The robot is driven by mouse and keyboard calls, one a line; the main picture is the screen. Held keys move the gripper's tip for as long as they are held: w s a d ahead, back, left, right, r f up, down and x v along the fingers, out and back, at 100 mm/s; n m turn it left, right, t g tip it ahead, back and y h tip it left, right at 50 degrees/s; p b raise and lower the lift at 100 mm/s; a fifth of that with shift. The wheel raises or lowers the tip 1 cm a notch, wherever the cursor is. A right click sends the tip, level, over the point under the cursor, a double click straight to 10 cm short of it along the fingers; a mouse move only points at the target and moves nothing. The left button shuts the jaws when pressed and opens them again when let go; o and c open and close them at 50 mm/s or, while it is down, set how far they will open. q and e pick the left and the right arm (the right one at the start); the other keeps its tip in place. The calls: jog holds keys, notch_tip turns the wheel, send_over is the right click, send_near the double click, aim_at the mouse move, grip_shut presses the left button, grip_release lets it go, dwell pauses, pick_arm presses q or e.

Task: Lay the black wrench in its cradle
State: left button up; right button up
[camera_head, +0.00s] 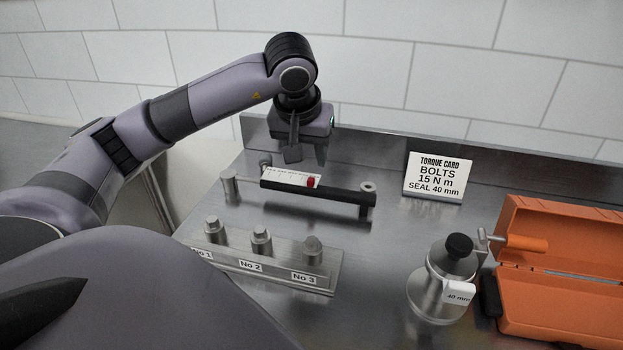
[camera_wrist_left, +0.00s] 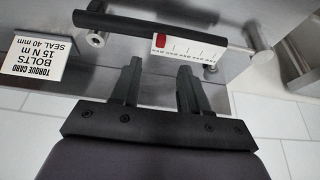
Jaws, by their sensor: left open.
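The black wrench (camera_head: 320,196) lies along a white scale plate (camera_head: 285,176) with a red marker, on the steel bench. Its dark bar also shows in the left wrist view (camera_wrist_left: 150,27). Metal posts stand near its ends, one at the left (camera_head: 230,187) and one at the right (camera_head: 368,188). These look like the cradle, but I cannot tell how the wrench sits on them. My left gripper (camera_head: 306,156) is open and empty, behind and above the wrench. Its two fingers (camera_wrist_left: 160,78) point toward the wrench, apart from it. My right gripper is not in view.
A steel block (camera_head: 275,274) with several numbered knobs stands in front. A torque card (camera_head: 436,177) stands behind at right. A steel pot (camera_head: 437,290) with a black knob and an open orange case (camera_head: 560,300) stand at right. A tiled wall closes the back.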

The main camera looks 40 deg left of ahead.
aim_at(311, 178)
pick_arm(q)
jog(key=x, duration=0.6)
jog(key=shift+s+d+f+p, duration=0.1)
jog(key=shift+s+d+p, duration=0.15)
jog(key=shift+p, duration=0.15)
grip_shut()
jog(key=shift+a, duration=0.1)
dwell(0.9)
